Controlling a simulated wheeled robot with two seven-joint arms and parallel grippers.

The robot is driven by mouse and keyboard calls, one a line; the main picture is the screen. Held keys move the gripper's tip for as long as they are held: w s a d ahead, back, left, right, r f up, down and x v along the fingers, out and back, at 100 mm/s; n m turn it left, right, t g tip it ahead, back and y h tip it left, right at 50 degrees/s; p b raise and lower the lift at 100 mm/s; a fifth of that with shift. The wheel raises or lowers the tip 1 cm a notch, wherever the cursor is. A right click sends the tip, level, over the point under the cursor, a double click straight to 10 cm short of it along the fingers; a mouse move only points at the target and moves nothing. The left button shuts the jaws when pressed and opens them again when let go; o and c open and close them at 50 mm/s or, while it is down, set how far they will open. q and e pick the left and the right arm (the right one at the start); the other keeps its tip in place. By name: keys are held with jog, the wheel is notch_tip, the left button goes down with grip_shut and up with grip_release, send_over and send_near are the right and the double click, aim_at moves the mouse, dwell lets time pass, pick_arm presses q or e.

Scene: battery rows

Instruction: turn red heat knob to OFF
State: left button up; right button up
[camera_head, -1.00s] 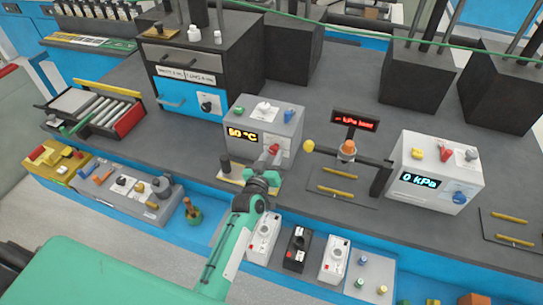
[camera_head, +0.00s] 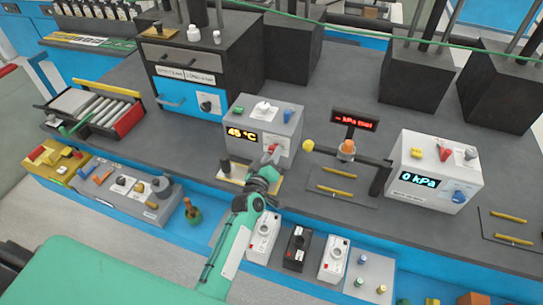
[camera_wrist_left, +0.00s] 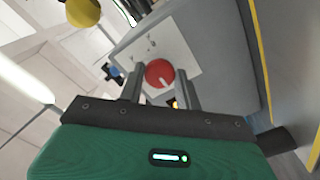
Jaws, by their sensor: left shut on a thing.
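The red heat knob (camera_head: 273,149) is on the front of the grey box with the orange display (camera_head: 244,134), which reads about 45 °C. In the left wrist view the knob (camera_wrist_left: 159,72) is round and red with a pale pointer line, in front of a white plate with small markings. My left gripper (camera_head: 269,158) reaches the knob from the front. Its two grey fingers (camera_wrist_left: 160,88) stand on either side of the knob and are shut on it. The markings are too small to read. My right gripper is not in view.
A white box with a "0 kPa" display (camera_head: 420,180) stands at the right, with another red knob (camera_head: 445,153). Small devices (camera_head: 298,248) line the front ledge.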

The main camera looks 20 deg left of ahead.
pick_arm(q)
jog(key=o, duration=1)
jog(key=shift+c, duration=0.2)
jog(key=shift+s, duration=0.1)
jog(key=s+b, duration=0.3)
jog(key=s, duration=1)
jog(key=shift+s+a, duration=0.25)
jog(key=shift+s, duration=0.1)
